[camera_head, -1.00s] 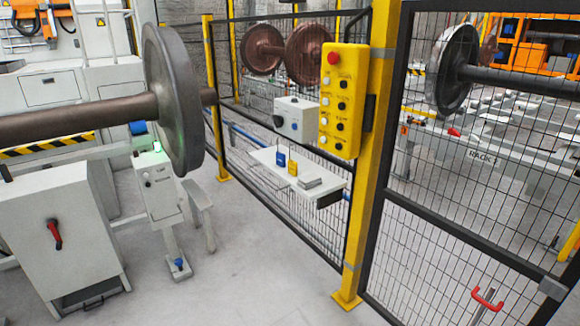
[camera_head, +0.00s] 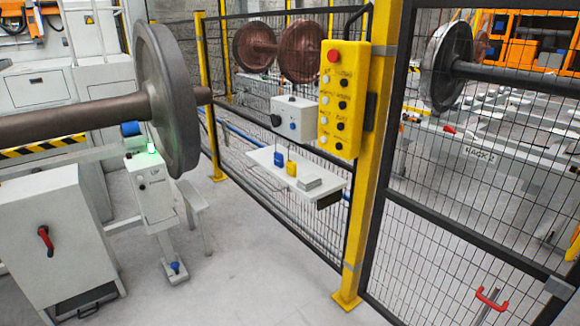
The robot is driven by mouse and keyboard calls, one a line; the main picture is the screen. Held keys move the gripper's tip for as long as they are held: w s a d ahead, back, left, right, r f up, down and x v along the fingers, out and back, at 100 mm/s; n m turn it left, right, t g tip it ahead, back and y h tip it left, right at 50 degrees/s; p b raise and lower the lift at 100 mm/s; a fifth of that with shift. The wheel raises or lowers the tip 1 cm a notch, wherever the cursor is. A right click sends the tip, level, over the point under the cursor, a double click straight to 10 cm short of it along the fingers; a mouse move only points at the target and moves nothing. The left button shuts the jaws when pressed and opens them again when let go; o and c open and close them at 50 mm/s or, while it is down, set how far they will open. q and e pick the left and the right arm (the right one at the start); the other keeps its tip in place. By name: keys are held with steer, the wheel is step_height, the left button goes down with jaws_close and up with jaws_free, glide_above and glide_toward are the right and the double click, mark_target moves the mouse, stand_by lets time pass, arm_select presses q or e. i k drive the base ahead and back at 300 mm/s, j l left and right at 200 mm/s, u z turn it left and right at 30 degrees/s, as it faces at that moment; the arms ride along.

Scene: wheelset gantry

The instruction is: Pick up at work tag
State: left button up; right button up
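A small white shelf (camera_head: 262,156) is fixed to the mesh fence below a white control box. On it stand a small blue tag-like piece (camera_head: 279,159) and a small yellow one (camera_head: 291,168). A flat grey block (camera_head: 309,183) lies to their right. The pieces are too small for me to read any label or to tell which is the work tag. Neither of my grippers is in view.
A yellow post carries a yellow button panel (camera_head: 344,100) with a red button. The white control box (camera_head: 294,118) sits above the shelf. A large wheelset (camera_head: 165,100) and a grey cabinet (camera_head: 45,240) stand at left. The floor (camera_head: 250,260) before the fence is clear.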

mark_target(291, 166)
steer(key=i+j, duration=0.2)
steer(key=i+j+z, duration=0.15)
steer(key=j, duration=0.25)
steer(key=i+j, duration=0.25)
steer(key=i+j+z, duration=0.1)
steer(key=j, duration=0.35)
steer(key=i+j, duration=0.25)
steer(key=i+j+z, duration=0.15)
steer(key=j, duration=0.25)
steer(key=i+j, duration=0.2)
steer(key=j, duration=0.2)
steer(key=i+j+z, duration=0.1)
steer(key=j, duration=0.25)
